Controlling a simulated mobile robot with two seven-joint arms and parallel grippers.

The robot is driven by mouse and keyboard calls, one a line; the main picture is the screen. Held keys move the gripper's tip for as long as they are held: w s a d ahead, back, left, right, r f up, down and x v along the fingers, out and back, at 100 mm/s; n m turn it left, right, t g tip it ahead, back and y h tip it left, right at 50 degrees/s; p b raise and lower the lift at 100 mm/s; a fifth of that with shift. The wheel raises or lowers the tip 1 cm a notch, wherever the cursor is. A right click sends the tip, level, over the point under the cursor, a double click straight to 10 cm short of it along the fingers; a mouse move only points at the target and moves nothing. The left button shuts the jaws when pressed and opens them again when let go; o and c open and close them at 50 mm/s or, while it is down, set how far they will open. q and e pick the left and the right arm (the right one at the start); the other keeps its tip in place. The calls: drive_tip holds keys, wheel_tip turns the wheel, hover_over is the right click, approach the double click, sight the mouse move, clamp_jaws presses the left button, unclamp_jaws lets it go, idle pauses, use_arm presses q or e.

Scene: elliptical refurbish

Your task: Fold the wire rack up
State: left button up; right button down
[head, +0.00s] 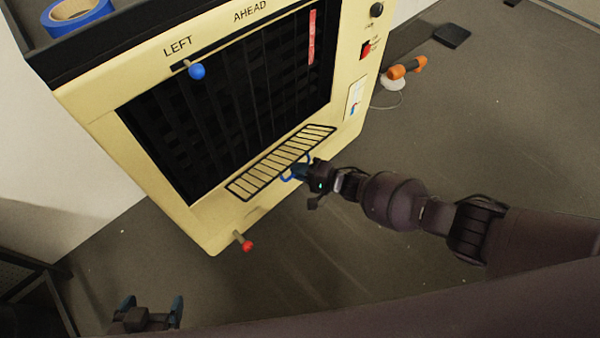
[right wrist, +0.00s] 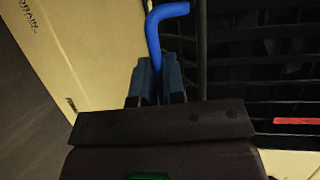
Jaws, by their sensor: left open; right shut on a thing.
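The black wire rack (head: 279,163) extends along the lower edge of the dark grille on the cream machine (head: 120,140). It looks folded down, with the cream surface showing between its bars. Its blue handle (head: 287,176) sticks out at the front edge and also shows in the right wrist view (right wrist: 156,35). My right gripper (head: 301,172) is shut on this handle; its fingers (right wrist: 160,82) stand on both sides of the blue bar and partly hide it. My left gripper (head: 150,304) is open and empty, low at the left, well apart from the machine.
A blue-knobbed lever (head: 197,71) is at the top of the panel and a red-knobbed lever (head: 244,242) is below the rack. A red switch (head: 366,48) is at the right edge. An orange tool (head: 407,68) lies beyond. Blue tape (head: 76,14) sits on top.

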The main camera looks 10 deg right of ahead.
drive_tip(key=shift+a+r, duration=0.1)
drive_tip(key=shift+r, duration=0.05)
drive_tip(key=c, duration=1.5)
unclamp_jaws()
drive_tip(key=shift+d, duration=0.25)
drive_tip(key=p+v, duration=0.2)
drive_tip(key=v, duration=0.8)
drive_tip(key=shift+s+d, duration=0.1)
drive_tip(key=shift+s, duration=0.05)
